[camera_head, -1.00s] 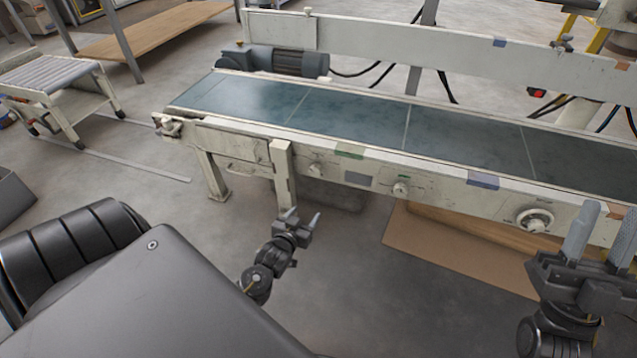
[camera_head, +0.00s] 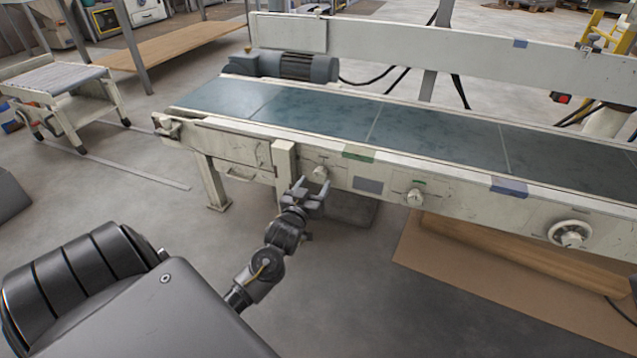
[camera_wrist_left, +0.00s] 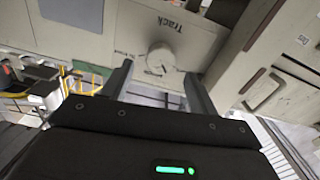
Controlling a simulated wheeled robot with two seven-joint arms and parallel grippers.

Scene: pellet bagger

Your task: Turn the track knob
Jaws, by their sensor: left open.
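The track knob (camera_wrist_left: 161,57) is a small pale round knob on the conveyor's side panel, under the printed word "Track" in the left wrist view. In the head view the track knob (camera_head: 320,173) is the leftmost knob on the conveyor's front face. My left gripper (camera_head: 311,186) is open, just below and in front of this knob. In the left wrist view, the two fingers of the left gripper (camera_wrist_left: 160,85) stand apart, with the knob beyond and between their tips. I see no contact. My right gripper does not show.
The conveyor (camera_head: 460,190) carries a green-grey belt (camera_head: 330,115). A middle knob (camera_head: 414,197) and a larger dial (camera_head: 570,234) sit farther right on its face. A post (camera_head: 285,170) stands just left of the track knob. A brown sheet (camera_head: 440,250) lies on the floor.

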